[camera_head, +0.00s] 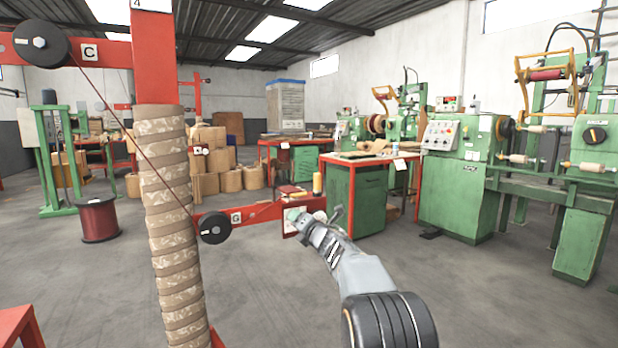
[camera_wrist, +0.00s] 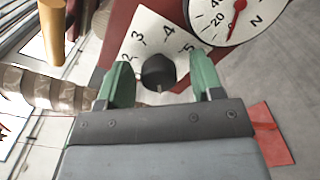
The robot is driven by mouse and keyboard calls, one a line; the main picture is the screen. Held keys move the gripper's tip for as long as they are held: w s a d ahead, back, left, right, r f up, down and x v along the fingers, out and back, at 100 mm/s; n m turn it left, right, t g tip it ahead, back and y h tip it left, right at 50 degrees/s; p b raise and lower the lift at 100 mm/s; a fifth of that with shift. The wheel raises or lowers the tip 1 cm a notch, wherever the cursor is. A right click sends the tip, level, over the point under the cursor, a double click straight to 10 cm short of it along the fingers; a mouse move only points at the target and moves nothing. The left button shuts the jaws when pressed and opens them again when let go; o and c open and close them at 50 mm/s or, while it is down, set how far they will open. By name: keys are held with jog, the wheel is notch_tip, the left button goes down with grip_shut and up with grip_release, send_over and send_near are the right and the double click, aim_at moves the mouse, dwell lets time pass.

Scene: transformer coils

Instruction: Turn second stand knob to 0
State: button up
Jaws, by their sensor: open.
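In the wrist view, a black round knob (camera_wrist: 157,71) sits on a white dial plate (camera_wrist: 144,33) with the numbers 2, 3, 4 and 5 showing. A small pale mark shows on its lower side; no 0 is visible. My gripper (camera_wrist: 163,76) is open, its green fingers on the left and right of the knob with gaps on both sides. I cannot tell how deep they reach. In the head view, my gripper (camera_head: 294,216) is at the red stand's low box, on the arm labelled G (camera_head: 262,213); it hides the knob there.
A white gauge (camera_wrist: 222,18) with a red needle is close to the right finger. A column wrapped in tan tape (camera_head: 176,215) stands left of my arm, with a black pulley (camera_head: 214,227) beside it. A green workbench (camera_head: 357,195) stands behind.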

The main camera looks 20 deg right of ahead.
jog(key=m+p, duration=0.3)
jog(key=r+m+p, duration=0.1)
jog(key=m+p, duration=0.8)
jog(key=p, duration=0.3)
jog(key=shift+f+m+p, duration=0.1)
jog(key=shift+m+p, duration=0.3)
jog(key=m+p, duration=0.6)
jog(key=p, duration=0.5)
jog(key=shift+m, duration=0.3)
jog(key=m+p, duration=0.6)
jog(key=p, duration=0.5)
jog(key=shift+f+m, duration=0.1)
jog(key=shift+m, duration=0.2)
jog(key=s+d+b, duration=0.2)
jog(key=s+b, duration=0.1)
jog(key=s, duration=1.1)
jog(key=a+r+g+h+p, duration=0.25)
jog(key=a+r+g, duration=0.2)
jog(key=r, duration=0.65)
jog(key=s+a+r+m+g+p, duration=0.1)
jog(key=s+a+r+g, duration=0.4)
jog(key=s+r, duration=0.3)
jog(key=shift+s+a+m+h, duration=0.15)
jog(key=shift+s+m+h, duration=0.25)
jog(key=shift+s, duration=0.95)
